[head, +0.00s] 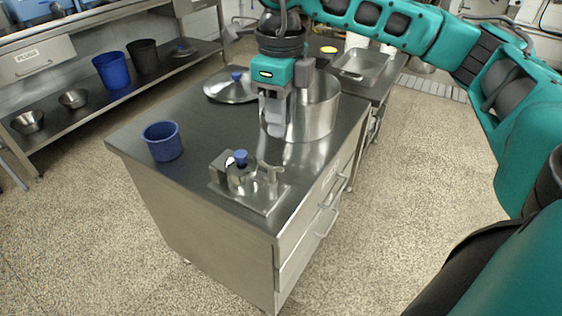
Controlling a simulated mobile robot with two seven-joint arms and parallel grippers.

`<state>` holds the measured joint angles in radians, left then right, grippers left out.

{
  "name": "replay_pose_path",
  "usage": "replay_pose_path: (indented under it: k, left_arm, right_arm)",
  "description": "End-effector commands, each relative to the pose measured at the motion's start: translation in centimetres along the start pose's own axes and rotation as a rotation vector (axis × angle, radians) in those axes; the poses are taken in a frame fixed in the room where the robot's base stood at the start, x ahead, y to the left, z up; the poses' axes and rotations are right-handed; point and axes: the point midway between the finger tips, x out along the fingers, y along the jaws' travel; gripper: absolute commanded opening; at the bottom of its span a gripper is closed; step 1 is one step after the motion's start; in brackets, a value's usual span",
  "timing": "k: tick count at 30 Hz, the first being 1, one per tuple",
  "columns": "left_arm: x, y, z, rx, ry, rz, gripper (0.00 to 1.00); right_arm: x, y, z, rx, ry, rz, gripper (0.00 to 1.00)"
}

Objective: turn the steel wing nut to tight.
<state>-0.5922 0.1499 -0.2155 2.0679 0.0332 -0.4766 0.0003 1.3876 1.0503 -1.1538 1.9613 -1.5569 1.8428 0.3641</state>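A small steel device (255,194) with a flat base plate stands near the front of the steel-topped counter. A T-shaped steel part (270,170), which looks like the wing nut, stands upright on its right side. A blue knob (240,157) tops the part to its left. How tight the nut is cannot be seen. My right gripper (275,128) points down above and behind the device, apart from the nut and in front of the big pot. Its fingers are small and pale, so their gap is unclear. My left gripper is out of view.
A large steel pot (318,108) stands right behind the gripper. A steel lid with a blue knob (232,88) lies at the back left. A blue cup (163,141) stands on the counter's left. Drawer handles (328,222) stick out on the right side.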

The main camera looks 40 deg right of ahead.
Motion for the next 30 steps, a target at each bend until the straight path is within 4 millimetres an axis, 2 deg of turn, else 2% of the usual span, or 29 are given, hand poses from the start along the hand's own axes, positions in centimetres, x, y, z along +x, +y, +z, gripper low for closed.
replay_pose_path:
  k: [1,6,13,18,27,30]
  left_arm:
    - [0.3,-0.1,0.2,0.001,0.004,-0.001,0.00]
    - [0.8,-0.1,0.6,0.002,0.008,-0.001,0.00]
    - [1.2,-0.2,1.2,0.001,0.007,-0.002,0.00]
    - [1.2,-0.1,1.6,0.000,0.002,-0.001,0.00]
    - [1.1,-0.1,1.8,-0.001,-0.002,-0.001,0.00]
    - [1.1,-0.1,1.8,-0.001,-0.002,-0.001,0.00]
  right_arm:
    - [1.4,0.0,-0.1,0.000,0.004,0.000,0.30]
    - [5.0,0.0,-0.1,0.001,0.004,0.001,0.30]
    - [8.8,0.0,-0.1,0.000,0.002,0.000,0.30]
    - [10.0,0.0,0.0,0.000,0.001,0.000,0.30]
    - [10.2,0.0,0.0,0.000,0.000,-0.001,0.30]
    - [10.2,0.0,0.0,0.000,0.000,-0.001,0.22]
